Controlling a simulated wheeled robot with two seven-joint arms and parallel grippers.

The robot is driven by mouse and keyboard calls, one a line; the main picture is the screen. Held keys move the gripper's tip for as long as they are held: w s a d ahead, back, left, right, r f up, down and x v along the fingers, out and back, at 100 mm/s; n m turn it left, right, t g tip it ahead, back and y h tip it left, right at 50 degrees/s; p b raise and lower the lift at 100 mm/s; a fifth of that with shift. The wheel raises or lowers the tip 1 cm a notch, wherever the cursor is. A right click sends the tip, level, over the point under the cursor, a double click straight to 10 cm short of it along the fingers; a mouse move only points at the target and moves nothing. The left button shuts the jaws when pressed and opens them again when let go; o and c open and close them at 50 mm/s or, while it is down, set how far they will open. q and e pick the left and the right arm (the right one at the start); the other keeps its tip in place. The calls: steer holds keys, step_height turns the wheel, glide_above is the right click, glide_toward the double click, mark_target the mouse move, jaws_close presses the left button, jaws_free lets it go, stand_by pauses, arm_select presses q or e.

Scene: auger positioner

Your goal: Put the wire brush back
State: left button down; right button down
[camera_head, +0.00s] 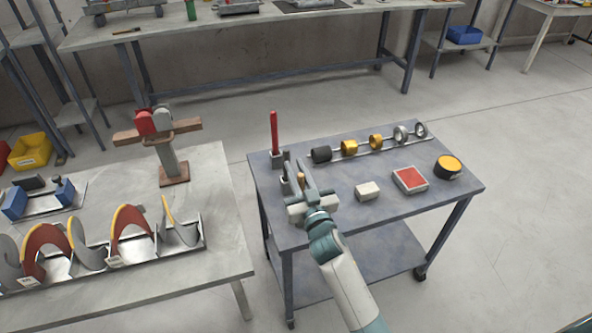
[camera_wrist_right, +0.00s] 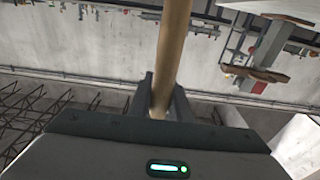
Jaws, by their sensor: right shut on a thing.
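My right gripper (camera_head: 300,172) reaches over the near left part of the blue-grey cart. It is shut on a tan wooden handle (camera_head: 301,180), which I take to be the wire brush's. In the right wrist view the handle (camera_wrist_right: 173,50) stands between the fingers (camera_wrist_right: 160,100) and runs up out of the picture. The brush's bristles are not visible. A grey holder (camera_head: 279,161) stands at the cart's left side, just beyond the gripper, with a red rod (camera_head: 274,132) upright in it. I cannot tell whether the brush touches the holder. My left gripper is not in view.
The cart top (camera_head: 340,212) also carries a row of rings (camera_head: 376,142), a pale block (camera_head: 367,191), a red-topped box (camera_head: 410,180) and a yellow-and-black round item (camera_head: 448,167). The left table (camera_head: 215,230) holds auger flights (camera_head: 128,235) and a wooden-armed stand (camera_head: 168,155).

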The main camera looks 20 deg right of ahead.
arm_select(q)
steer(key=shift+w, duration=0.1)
arm_select(e)
steer(key=shift+f, duration=0.1)
steer(key=c, duration=1.6)
jaws_free()
steer(key=shift+c, duration=0.2)
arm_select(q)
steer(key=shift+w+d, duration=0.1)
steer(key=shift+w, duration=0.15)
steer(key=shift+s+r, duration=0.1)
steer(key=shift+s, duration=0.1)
